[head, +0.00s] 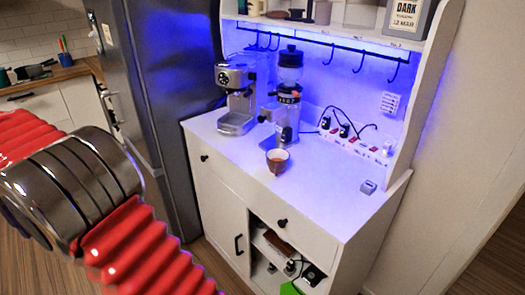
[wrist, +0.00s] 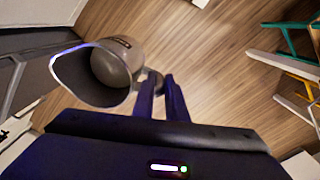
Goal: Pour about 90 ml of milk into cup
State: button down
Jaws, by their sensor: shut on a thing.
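The cup (head: 277,164), white outside with a brown inside, stands upright on the white cabinet top in the head view. A grey metal pitcher (wrist: 112,66) shows at the upper left of the wrist view, its wide mouth towards the lower left. My gripper (wrist: 162,84) has its two dark fingers close together beside the pitcher, shut on its handle, which the fingertips mostly hide. I cannot tell how much milk is in the pitcher. In the head view only my red and metal arm shows; my gripper and the pitcher are out of that frame.
On the cabinet top (head: 330,183) stand an espresso machine (head: 236,100), a grinder (head: 287,95) and a small grey box (head: 368,187). A power strip (head: 355,143) with plugs lies at the back. Right of the cup is mostly clear. A fridge (head: 170,80) stands left. The wrist view shows wooden floor below.

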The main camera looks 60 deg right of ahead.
aim_at(277, 160)
jog(key=z, duration=0.15)
jog(key=k, duration=0.95)
jog(key=z, duration=0.45)
jog(key=i, duration=0.6)
jog(key=z, duration=0.05)
